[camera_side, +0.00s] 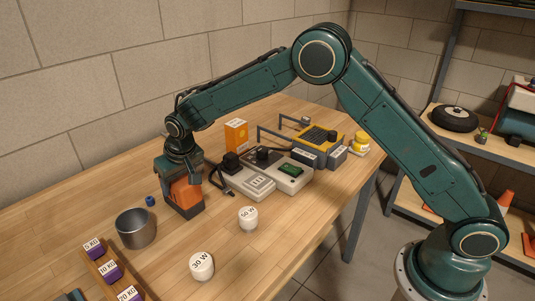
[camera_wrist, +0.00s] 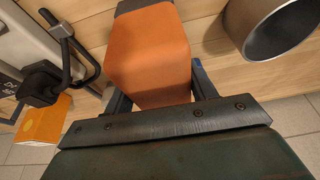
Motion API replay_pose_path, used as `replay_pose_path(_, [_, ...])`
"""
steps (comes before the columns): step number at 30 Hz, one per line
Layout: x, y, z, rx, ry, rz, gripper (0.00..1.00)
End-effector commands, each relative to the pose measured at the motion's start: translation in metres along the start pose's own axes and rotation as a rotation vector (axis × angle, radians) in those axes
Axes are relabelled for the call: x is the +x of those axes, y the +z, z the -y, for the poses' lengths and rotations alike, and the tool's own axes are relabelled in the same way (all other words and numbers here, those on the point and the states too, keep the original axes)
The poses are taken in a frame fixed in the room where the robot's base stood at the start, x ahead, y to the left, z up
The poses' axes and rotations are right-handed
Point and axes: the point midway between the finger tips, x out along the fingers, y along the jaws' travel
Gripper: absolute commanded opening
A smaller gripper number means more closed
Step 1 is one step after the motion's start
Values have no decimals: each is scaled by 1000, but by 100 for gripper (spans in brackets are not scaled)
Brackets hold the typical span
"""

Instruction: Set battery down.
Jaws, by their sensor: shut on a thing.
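The battery (camera_side: 185,197) is an orange block with a dark base, upright on or just above the wooden table; I cannot tell whether its base touches. My gripper (camera_side: 179,181) points down and is shut on it from above. In the wrist view the orange battery (camera_wrist: 148,50) fills the space between the two dark fingers of my gripper (camera_wrist: 158,92). The fingers partly hide its sides.
A metal cup (camera_side: 136,228) and a small blue object (camera_side: 151,201) stand left of the battery. A grey device (camera_side: 262,180) with black knobs and a cord hook is close on the right.

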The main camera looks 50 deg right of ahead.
Motion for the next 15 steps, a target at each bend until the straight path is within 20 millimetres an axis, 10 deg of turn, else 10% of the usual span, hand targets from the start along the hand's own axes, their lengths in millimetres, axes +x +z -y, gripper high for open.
replay_pose_path(14, [2,-1,0,1,-2,-7,4])
replay_pose_path(15, [4,1,0,0,0,-1,58])
